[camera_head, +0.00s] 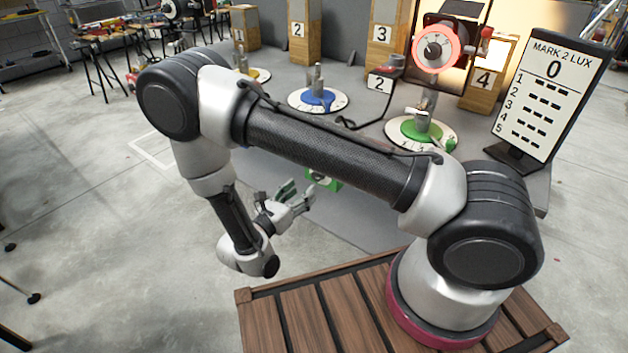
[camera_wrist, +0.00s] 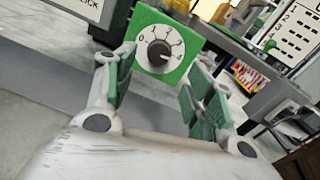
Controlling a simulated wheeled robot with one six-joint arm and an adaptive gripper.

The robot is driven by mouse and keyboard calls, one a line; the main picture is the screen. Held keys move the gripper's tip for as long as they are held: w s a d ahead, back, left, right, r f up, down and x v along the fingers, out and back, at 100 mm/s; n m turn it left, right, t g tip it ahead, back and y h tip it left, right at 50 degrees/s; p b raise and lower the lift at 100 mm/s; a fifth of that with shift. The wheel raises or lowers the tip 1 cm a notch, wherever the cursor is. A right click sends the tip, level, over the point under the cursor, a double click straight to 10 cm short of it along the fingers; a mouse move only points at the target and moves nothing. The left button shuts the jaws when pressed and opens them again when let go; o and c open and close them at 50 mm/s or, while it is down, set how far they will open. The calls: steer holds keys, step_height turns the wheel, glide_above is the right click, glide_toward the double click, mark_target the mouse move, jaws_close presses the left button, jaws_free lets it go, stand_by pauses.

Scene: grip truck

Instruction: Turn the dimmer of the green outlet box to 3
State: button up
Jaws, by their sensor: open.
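The green outlet box (camera_wrist: 175,20) faces me in the wrist view, tilted. A white dial plate with a black dimmer knob (camera_wrist: 158,53) sits on its front. The scale runs from 0 on the left to 4 on the right; the knob's exact setting is too small to tell. My gripper (camera_wrist: 161,62) is open, with one green-padded finger to each side of the knob and nothing between them. In the head view, the box (camera_head: 325,183) is partly hidden behind my arm, and my gripper (camera_head: 298,194) points at it from the left.
A grey table (camera_head: 270,125) carries a blue round dial (camera_head: 312,99), a green round dial (camera_head: 408,129) and numbered wooden posts (camera_head: 299,40). A sign (camera_head: 552,82) reads "MARK 2 LUX 0". A round red-rimmed gauge (camera_head: 452,46) shows at the back. Floor left of my gripper is clear.

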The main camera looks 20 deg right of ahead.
steer(key=x, duration=0.7)
steer(key=shift+w, duration=0.25)
steer(key=shift+d+f, duration=0.1)
steer(key=shift+d, duration=0.05)
steer(key=c, duration=1)
